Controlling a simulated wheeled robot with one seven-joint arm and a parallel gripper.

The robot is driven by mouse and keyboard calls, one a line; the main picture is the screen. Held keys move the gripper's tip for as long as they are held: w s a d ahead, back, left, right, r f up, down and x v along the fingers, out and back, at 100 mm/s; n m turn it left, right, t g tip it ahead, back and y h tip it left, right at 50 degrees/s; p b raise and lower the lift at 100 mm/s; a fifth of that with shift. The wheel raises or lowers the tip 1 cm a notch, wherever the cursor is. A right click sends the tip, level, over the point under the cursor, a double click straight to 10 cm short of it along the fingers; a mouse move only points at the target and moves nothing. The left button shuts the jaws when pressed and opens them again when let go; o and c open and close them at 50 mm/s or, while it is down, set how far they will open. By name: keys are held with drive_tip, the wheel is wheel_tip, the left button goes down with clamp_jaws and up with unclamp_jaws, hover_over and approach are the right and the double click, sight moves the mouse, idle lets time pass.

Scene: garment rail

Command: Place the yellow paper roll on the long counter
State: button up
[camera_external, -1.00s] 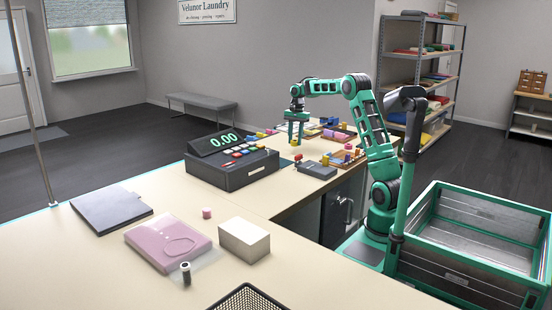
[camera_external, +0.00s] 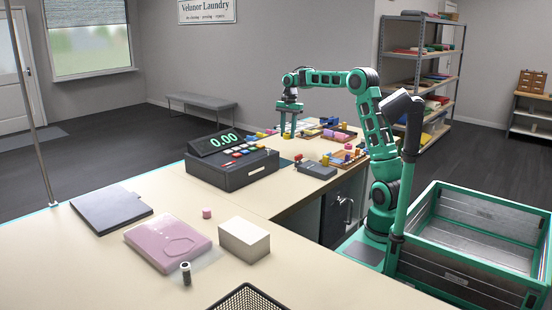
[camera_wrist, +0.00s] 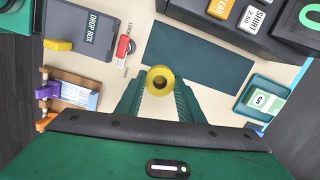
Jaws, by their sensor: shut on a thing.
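The yellow paper roll (camera_wrist: 160,80) shows end-on in the wrist view, with a dark hole in its middle. My gripper (camera_wrist: 160,95) is shut on it, one green finger on each side. In the external view my gripper (camera_external: 288,131) points down over the far part of the counter, behind the cash register; the roll is too small to make out clearly there. The pale counter top (camera_external: 165,190) runs from the foreground towards the back, with a branch at the right. I cannot tell the height of the roll above the surface.
A white box (camera_external: 243,240) stands in the foreground.

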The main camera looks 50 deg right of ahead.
sight(286, 134)
drive_tip(key=r, duration=0.4)
drive_tip(key=shift+w+a+r, duration=0.15)
drive_tip(key=shift+a, duration=0.05)
drive_tip(key=shift+m, duration=0.6)
drive_tip(key=w+a, duration=0.2)
drive_tip(key=a, duration=0.3)
drive_tip(key=w+a, duration=0.2)
drive_tip(key=a, duration=0.3)
drive_tip(key=w+a, duration=0.2)
drive_tip(key=a, duration=0.3)
drive_tip(key=shift+r, duration=0.2)
drive_tip(key=s+a+m, duration=0.2)
drive_tip(key=s+a, duration=0.1)
drive_tip(key=a, duration=2.9)
drive_tip(key=s+a+m, duration=0.1)
drive_tip(key=s+a, duration=0.7)
drive_tip(key=a, duration=0.7)
drive_tip(key=shift+s+d+f, duration=0.1)
drive_tip(key=shift+d+f, duration=0.05)
drive_tip(key=shift+f, duration=1.25)
drive_tip(key=shift+s+d+f, duration=0.1)
drive_tip(key=shift+d+f, duration=0.05)
drive_tip(key=shift+f, duration=1.25)
